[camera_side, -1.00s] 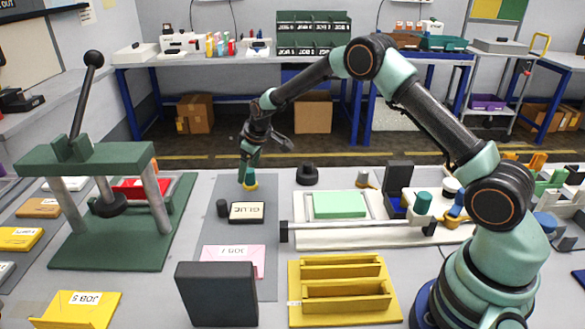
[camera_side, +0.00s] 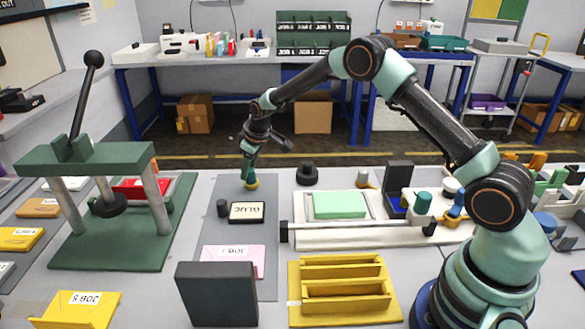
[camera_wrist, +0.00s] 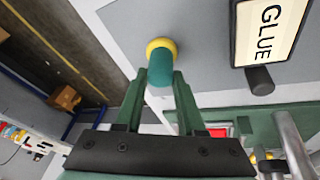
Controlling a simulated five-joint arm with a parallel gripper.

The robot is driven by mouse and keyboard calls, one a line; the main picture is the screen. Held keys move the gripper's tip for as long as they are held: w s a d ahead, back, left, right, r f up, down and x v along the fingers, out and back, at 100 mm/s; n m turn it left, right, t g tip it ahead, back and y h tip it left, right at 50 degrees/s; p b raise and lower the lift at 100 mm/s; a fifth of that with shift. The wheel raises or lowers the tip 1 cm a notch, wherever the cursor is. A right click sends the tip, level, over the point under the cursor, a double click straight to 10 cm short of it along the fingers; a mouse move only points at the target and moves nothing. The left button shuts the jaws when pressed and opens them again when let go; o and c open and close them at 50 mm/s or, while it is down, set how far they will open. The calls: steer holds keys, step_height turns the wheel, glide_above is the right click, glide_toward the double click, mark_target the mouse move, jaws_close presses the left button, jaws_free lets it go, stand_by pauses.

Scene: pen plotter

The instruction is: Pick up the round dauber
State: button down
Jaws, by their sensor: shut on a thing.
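The round dauber (camera_side: 251,184) stands on the grey mat behind the glue pad. It has a teal grip and a yellow base. In the wrist view the dauber (camera_wrist: 161,62) shows its teal grip between my fingertips. My gripper (camera_side: 249,167) reaches down from above and is shut on the grip. In the wrist view both green fingers of my gripper (camera_wrist: 161,78) lie along its sides. The yellow base looks to be at the mat; I cannot tell whether it touches.
The glue pad (camera_side: 233,213) and a small black cylinder (camera_side: 222,208) lie close by on the mat. A pink job card (camera_side: 232,260) lies nearer the camera. A green press (camera_side: 90,190) stands left. A black round knob (camera_side: 307,175) and a green pad (camera_side: 340,205) are right.

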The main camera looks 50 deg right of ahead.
step_height(320, 180, up, 20)
stand_by(0.4)
steer(key=shift+f, duration=0.1)
steer(key=c, duration=1.1)
jaws_free()
jaws_close()
